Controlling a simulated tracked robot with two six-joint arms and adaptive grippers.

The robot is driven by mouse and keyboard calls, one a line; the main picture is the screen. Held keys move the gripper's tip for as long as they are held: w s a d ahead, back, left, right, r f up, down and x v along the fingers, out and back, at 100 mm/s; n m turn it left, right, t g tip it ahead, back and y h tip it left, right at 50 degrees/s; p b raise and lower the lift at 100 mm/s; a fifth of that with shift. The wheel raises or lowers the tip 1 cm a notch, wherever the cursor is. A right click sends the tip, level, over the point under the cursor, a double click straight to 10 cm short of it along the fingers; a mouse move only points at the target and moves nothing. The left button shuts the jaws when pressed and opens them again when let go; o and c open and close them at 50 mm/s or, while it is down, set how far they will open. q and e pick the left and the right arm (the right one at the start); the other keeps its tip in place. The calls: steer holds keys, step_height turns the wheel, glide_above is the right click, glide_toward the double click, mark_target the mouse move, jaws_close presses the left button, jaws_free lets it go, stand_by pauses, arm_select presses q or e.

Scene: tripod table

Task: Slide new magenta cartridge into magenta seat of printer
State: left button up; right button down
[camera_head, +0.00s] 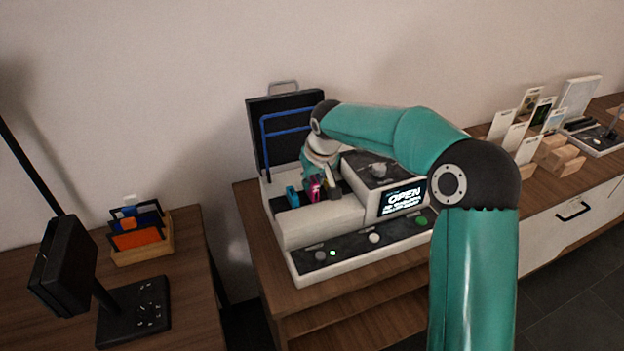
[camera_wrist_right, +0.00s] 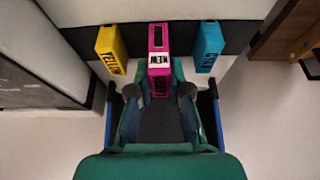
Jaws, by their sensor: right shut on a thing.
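The printer (camera_head: 325,222) stands open, its dark lid (camera_head: 285,128) raised and its screen (camera_head: 403,197) reading "OPEN". The new magenta cartridge (camera_wrist_right: 159,50), labelled "NEW", is between the fingers of my right gripper (camera_wrist_right: 159,92), which is shut on it. In the wrist view it lies between the yellow cartridge (camera_wrist_right: 111,48) and the cyan cartridge (camera_wrist_right: 207,47), over a dark strip. The head view shows the magenta cartridge (camera_head: 315,188) beside the cyan one (camera_head: 292,196) in the printer's bay. The magenta seat is hidden; I cannot tell how deep the cartridge sits. My left gripper is out of view.
A blue bar (camera_head: 287,118) stands before the raised lid. A wooden holder (camera_head: 143,250) with coloured cards and a black lamp-like stand (camera_head: 133,312) are on the left table. Cards in wooden blocks (camera_head: 555,155) stand at the right. My right arm passes over the printer's right side.

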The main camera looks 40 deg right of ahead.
steer(key=shift+w+f+b, duration=0.1)
steer(key=shift+f+b, duration=0.75)
steer(key=shift+f, duration=0.5)
steer(key=shift+a+f, duration=0.1)
steer(key=c, duration=1)
jaws_free()
steer(key=shift+f, duration=0.15)
steer(key=shift+r, duration=0.3)
steer(key=shift+r+p, duration=3.55)
steer(key=shift+r, duration=0.95)
steer(key=shift+f, duration=0.1)
